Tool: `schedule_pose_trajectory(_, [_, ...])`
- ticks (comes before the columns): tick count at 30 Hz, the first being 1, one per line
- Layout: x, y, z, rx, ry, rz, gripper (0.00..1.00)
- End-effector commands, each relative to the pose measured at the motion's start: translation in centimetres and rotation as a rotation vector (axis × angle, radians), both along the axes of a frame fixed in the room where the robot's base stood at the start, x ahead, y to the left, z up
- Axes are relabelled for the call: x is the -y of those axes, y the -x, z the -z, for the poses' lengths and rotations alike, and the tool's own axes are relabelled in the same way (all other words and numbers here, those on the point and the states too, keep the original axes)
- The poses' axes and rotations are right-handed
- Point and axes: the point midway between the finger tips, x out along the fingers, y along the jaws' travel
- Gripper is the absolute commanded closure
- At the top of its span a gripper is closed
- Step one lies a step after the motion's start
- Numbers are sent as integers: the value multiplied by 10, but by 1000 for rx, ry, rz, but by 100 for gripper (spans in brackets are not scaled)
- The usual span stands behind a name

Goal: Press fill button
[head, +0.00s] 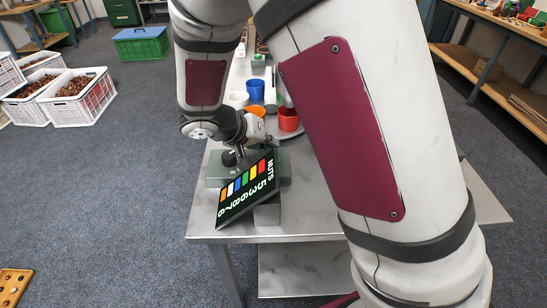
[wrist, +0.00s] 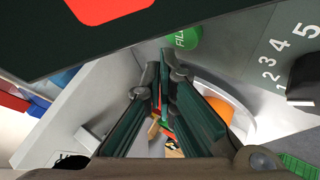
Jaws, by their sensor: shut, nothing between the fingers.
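The green fill button (wrist: 194,36), with part of its white lettering showing, sits on the grey machine panel (wrist: 232,42) in the wrist view. My gripper (wrist: 168,68) is shut and empty. Its fingertips overlap the lower left side of the button in the picture; I cannot tell whether they touch it. In the head view my gripper is down by the machine behind the tilted black sign (head: 232,207), which has coloured bars and numbers. The button is hidden there.
A black knob (wrist: 304,82) beside a number scale is right of the button. A dark board (wrist: 150,30) with a red patch hangs close above. Blue (head: 255,89) and red (head: 289,120) cups stand behind on the metal table (head: 320,217). White crates (head: 79,108) stand left.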

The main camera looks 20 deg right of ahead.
Motion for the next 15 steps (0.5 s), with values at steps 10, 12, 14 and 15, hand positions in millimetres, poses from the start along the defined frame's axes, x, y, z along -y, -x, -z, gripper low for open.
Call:
schedule_pose_trajectory(10, [0,0,-33,3,-1,2,100])
schedule_pose_trajectory(12, [0,0,-39,3,0,2,100])
schedule_pose_trajectory(14, [0,0,-44,3,0,2,100])
schedule_pose_trajectory(15, [0,0,-46,2,0,1,100])
